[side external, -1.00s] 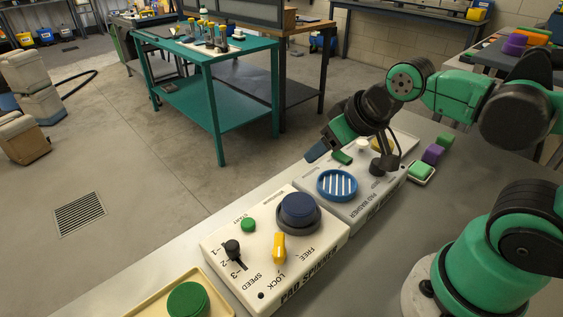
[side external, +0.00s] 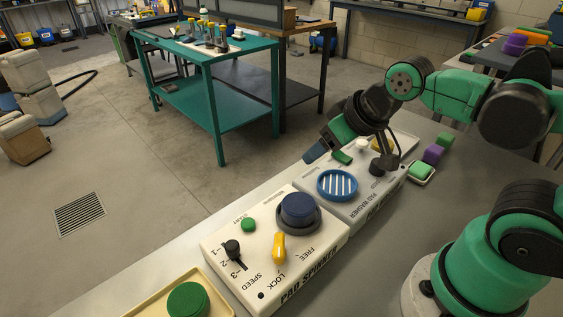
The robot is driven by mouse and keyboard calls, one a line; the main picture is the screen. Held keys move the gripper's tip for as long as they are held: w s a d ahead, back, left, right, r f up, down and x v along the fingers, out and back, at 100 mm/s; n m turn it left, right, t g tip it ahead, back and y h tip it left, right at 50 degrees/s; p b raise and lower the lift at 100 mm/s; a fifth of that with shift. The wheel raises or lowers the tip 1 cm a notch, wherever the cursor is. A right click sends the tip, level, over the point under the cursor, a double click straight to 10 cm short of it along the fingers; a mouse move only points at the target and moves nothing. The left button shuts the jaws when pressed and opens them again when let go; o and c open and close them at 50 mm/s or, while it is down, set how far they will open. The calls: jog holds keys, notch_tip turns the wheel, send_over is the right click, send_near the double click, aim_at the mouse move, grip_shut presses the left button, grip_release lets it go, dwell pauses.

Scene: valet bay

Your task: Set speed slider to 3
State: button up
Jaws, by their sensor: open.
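The pad spinner (side external: 270,262) is a cream box on the bench, with a speed scale marked 1, 2 and 3 at its left. The speed slider's black knob (side external: 232,247) stands in a dark slot beside the scale, near the 1 and 2 marks; its exact setting is hard to tell. The 3 end of the slot looks bare. My gripper (side external: 328,156) is open and looks empty. It is tilted above the far side of the pad washer, away from the slider and touching nothing that I can make out.
The spinner also carries a green start button (side external: 248,225), a dark blue round pad (side external: 298,208) and a yellow lock lever (side external: 279,248). The pad washer (side external: 352,211) with its blue slotted dish adjoins it. A tray (side external: 165,297) with a green pad lies at the near left.

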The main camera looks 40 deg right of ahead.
jog(key=w+a+n+g+y, duration=0.1)
jog(key=w+a+n+g, duration=0.2)
jog(key=a, duration=0.5)
jog(key=n+g+h, duration=0.1)
jog(key=n+g, duration=0.3)
jog(key=n, duration=0.2)
send_over(232, 245)
notch_tip(232, 245, down, 2)
jog(key=shift+w+d+f, duration=0.1)
jog(key=shift+f, duration=2.95)
grip_shut()
